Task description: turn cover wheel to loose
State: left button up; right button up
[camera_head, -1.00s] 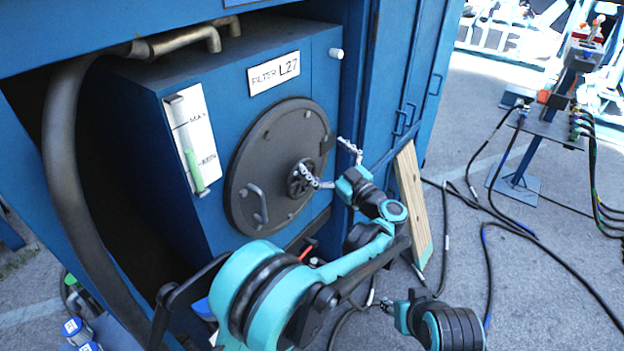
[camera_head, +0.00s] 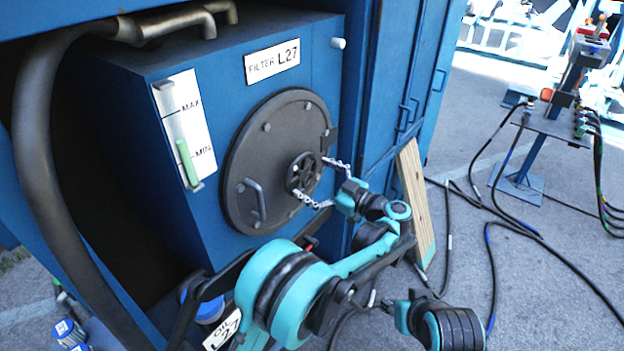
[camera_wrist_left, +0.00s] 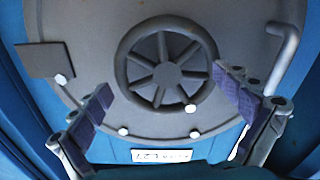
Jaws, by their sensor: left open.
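The cover wheel (camera_head: 303,172) is a small dark spoked handwheel on the round grey cover (camera_head: 262,140) of the blue filter box. In the left wrist view the wheel (camera_wrist_left: 165,70) is upper middle. My left gripper (camera_head: 313,180) is open and empty in front of the wheel, one finger toward its upper right and one toward its lower side. In the left wrist view the fingers (camera_wrist_left: 163,84) spread on either side below the wheel; contact is not visible. My right gripper (camera_head: 386,304) shows small at the bottom; its opening is unclear.
The cover has a bar handle (camera_head: 257,200) and bolts around its rim. A level gauge (camera_head: 185,130) and a "FILTER L27" label (camera_head: 272,62) are on the box. A wooden plank (camera_head: 416,205) leans at right. Black cables (camera_head: 490,270) lie on the ground beyond.

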pick_arm(q)
jog(key=shift+d+r, duration=0.1)
jog(key=shift+d, duration=0.05)
grip_shut()
jog(key=shift+a, duration=0.2)
